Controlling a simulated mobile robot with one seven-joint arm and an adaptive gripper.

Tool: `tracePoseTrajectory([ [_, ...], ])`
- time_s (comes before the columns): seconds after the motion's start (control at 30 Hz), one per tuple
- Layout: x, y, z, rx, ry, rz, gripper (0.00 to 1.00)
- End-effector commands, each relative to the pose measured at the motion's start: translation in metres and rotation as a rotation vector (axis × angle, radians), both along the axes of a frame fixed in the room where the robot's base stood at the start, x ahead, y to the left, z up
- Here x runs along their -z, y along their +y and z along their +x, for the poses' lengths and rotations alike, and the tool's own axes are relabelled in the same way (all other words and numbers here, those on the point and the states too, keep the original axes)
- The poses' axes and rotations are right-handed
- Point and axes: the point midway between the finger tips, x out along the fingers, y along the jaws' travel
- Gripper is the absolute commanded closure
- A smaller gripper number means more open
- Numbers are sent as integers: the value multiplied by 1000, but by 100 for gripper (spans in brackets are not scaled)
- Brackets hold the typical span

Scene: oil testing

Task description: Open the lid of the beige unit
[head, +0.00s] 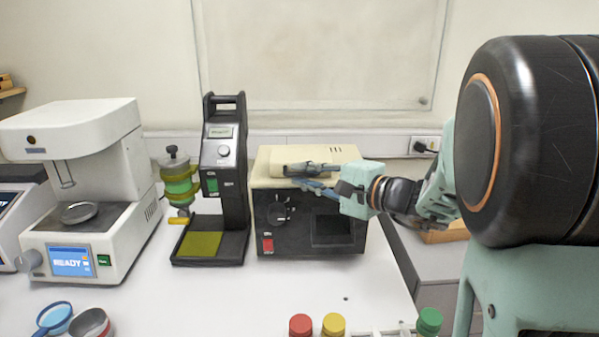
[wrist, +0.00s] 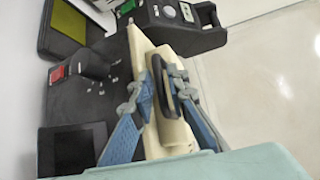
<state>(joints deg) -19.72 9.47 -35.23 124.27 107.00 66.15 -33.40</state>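The beige unit (head: 318,247) stands on the bench in the head view, with a beige top and a black front bearing a dial, a red switch and a dark panel. Its beige lid (head: 275,164) looks shut. In the wrist view the lid (wrist: 144,50) has a dark elongated handle (wrist: 161,82). My gripper (head: 293,176) reaches in from the right at the lid's front edge. In the wrist view my gripper (wrist: 157,86) is open, its blue-grey fingers on either side of the handle. The right finger is close against it; I cannot tell whether it touches.
A black tester (head: 225,150) with a yellow pad stands just left of the unit. A white machine (head: 75,130) with a lit screen is farther left. Red (head: 300,325), yellow (head: 334,325) and green (head: 429,321) caps show at the front. The bench before the unit is mostly clear.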

Motion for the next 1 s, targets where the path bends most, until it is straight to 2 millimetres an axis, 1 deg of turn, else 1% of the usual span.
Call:
tracePoseTrajectory([
  [0.1,1,6,4,-2,1,0,85],
  [0.37,2,7,6,-1,0,0,85],
  [0.4,2,7,6,-1,0,0,86],
  [0.53,1,7,5,-1,0,0,100],
  [1.0,0,6,6,-1,4,0,100],
])
